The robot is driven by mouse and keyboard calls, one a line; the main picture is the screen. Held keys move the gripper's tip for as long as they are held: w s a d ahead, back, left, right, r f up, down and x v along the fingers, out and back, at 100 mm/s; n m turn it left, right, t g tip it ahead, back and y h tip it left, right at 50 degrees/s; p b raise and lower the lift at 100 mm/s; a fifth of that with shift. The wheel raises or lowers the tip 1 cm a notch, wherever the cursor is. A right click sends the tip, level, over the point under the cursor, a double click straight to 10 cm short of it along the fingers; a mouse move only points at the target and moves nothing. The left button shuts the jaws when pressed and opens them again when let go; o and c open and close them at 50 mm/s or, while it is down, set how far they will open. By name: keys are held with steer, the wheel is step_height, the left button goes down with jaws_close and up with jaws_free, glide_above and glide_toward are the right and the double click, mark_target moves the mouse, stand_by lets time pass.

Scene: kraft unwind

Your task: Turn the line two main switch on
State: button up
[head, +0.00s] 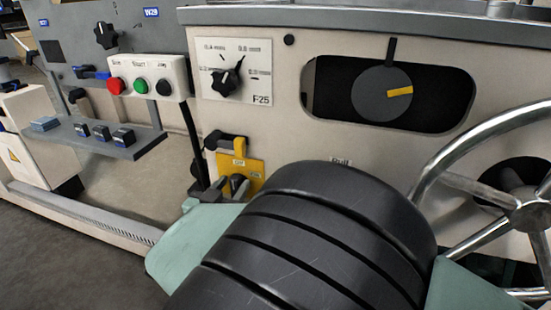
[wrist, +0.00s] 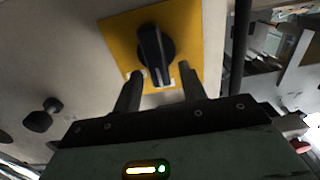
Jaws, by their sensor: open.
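The main switch is a black rotary handle (wrist: 153,50) on a yellow plate (wrist: 188,22), fixed to the beige machine panel. In the wrist view the handle points down toward my gripper, between small pale labels that I cannot read. My gripper (wrist: 160,88) is open, with one finger on each side of the handle's lower end. I cannot tell whether either finger touches it. In the head view the yellow plate (head: 255,168) shows low on the panel, beyond my arm. My gripper's dark fingers (head: 232,185) are just in front of it.
A black knob (wrist: 40,118) sticks out beside the plate. A button box (head: 149,77) with red, green and black buttons and an F-25 selector dial (head: 226,82) are above. A metal handwheel (head: 525,205) is at the right. A grey shelf (head: 103,140) juts out at the left.

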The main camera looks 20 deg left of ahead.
steer(key=shift+w, duration=0.25)
jaws_close()
